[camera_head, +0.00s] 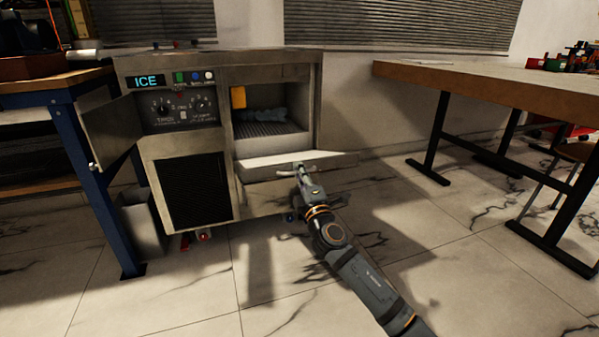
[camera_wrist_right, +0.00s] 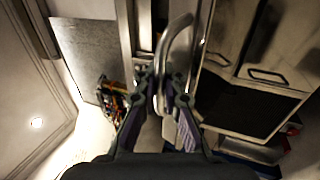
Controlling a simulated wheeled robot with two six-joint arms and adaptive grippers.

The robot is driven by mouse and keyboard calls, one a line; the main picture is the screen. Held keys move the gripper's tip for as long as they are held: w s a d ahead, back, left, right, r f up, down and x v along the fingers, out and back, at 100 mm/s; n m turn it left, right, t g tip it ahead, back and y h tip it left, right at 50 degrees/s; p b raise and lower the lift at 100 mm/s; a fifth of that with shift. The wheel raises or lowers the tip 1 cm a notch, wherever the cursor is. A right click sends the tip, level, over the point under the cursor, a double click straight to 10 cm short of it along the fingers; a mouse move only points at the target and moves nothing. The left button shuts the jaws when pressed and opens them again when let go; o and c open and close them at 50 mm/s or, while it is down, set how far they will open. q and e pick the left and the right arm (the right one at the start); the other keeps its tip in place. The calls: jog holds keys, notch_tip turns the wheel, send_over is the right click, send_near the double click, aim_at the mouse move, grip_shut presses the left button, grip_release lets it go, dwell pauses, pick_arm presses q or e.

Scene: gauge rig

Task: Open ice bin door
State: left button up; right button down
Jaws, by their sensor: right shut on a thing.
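The ice machine (camera_head: 190,140) stands at the center-left in the head view with a lit ICE display. Its ice bin door (camera_head: 290,160) is swung down at the right, and the bin's opening (camera_head: 270,128) shows above it. My right gripper (camera_head: 300,169) is at the door's front edge, at the handle. In the wrist view my right gripper (camera_wrist_right: 162,88) is shut on the curved metal door handle (camera_wrist_right: 178,40), which lies between its fingers. My left gripper is not in view.
A small metal door (camera_head: 108,130) stands open at the machine's left, beside the control panel. A blue-legged workbench (camera_head: 95,170) is close on the left. A wooden table (camera_head: 490,88) stands at the right. Tiled floor between is clear.

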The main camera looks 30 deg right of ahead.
jog(key=shift+r, duration=0.2)
jog(key=c, duration=1.8)
grip_release()
jog(key=shift+s, duration=0.1)
jog(key=shift+c, duration=0.2)
jog(key=shift+o, duration=0.4)
jog(key=shift+r, duration=0.1)
jog(key=shift+s+f, duration=0.15)
jog(key=shift+f, duration=0.05)
jog(key=v, duration=1.1)
jog(key=shift+s, duration=0.4)
jog(key=shift+f, duration=0.1)
jog(key=shift+a, duration=0.1)
